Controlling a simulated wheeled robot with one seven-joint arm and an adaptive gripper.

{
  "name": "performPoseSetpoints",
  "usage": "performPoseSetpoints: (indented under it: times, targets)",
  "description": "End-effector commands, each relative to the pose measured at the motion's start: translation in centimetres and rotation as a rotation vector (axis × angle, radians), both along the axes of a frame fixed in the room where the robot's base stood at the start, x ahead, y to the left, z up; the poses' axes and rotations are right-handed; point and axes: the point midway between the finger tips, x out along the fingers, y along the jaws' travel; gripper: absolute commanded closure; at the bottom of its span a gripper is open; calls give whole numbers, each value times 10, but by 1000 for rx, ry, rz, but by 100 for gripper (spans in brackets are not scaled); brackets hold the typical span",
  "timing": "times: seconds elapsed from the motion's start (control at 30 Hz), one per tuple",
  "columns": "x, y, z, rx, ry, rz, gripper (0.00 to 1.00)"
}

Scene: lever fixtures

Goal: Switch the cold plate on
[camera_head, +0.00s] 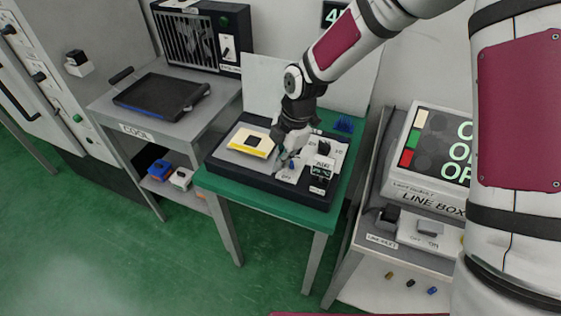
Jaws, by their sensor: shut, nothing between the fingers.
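A dark flat unit (222,163) sits on the green-topped table (222,184). It looks like the cold plate, but I cannot read a label naming it. A yellow-edged pale block with a dark square (255,140) lies on its left part. Its right part has white control panels, a small blue lever (291,164) by an OFF label (286,177), and a black knob (323,147). My gripper (283,160) is shut and empty, pointing down over the panel close beside the blue lever. I cannot tell whether they touch. The gripper partly hides the panel.
A grey table marked COOL (138,131) with a black tray (160,97) stands left. A fan unit with a switch (228,45) is behind it. The LINE BOX (436,202) stands right, with a switch panel (430,232). A white board (262,85) rises behind the unit.

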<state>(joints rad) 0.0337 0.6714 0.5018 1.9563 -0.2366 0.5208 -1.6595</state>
Motion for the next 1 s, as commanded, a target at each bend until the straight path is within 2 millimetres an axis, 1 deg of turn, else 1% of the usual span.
performPoseSetpoints:
  times: [0.17, 0.57, 1.0]
  targets:
    - [8, -4, 1, 37, 92, -6, 100]
    - [29, -10, 4, 154, 414, -2, 100]
    - [27, -10, 12, 148, 407, 1, 100]
